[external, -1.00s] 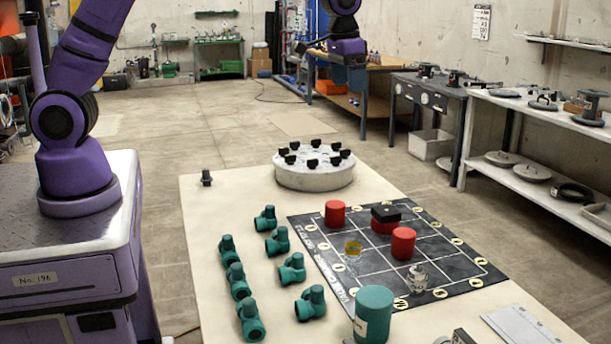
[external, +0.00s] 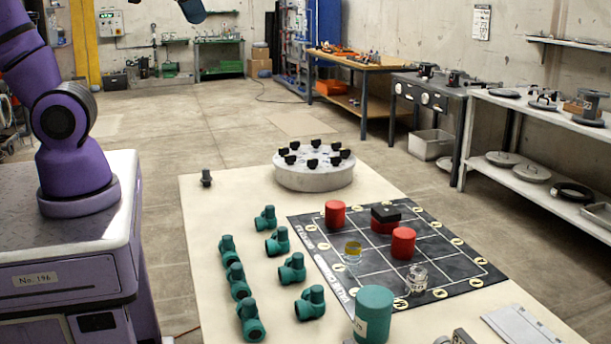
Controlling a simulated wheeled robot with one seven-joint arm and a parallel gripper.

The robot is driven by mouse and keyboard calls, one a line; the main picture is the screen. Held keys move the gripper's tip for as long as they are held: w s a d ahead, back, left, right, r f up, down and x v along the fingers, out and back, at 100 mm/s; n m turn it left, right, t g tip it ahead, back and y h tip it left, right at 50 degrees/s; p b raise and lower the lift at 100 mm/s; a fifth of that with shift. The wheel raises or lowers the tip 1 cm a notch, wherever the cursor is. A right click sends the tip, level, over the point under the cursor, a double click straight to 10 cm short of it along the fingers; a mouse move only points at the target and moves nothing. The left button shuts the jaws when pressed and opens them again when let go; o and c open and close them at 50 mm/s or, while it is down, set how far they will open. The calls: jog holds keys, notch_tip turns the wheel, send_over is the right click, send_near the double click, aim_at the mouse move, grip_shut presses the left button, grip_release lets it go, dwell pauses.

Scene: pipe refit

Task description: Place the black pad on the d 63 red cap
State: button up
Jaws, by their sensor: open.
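The black pad (external: 386,213) is a flat, dark square on top of a red piece (external: 383,228), near the middle of the black grid mat (external: 465,268). It looks level and resting on the red piece. Two other red, round caps stand on the mat: one at the back left (external: 335,213) and one in front of the pad (external: 403,243). I cannot read any size marking on them. My gripper's jaws are not visible; only a dark end part of my arm shows, cut off at the top edge, far above and away from the pad.
Several green pipe fittings (external: 292,268) stand left of the mat. A yellow-topped clear piece (external: 352,252) and a clear piece (external: 416,279) stand on it. A green cylinder (external: 373,314) is in front. A round grey stand with black knobs (external: 314,172) is behind. The back-left tabletop is mostly clear.

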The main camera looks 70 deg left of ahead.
jog(key=s+f, duration=0.2)
jog(key=s, duration=0.7)
jog(key=shift+s+a+f+t, duration=0.15)
jog(key=shift+a+f+t, duration=0.1)
jog(key=shift+t, duration=0.15)
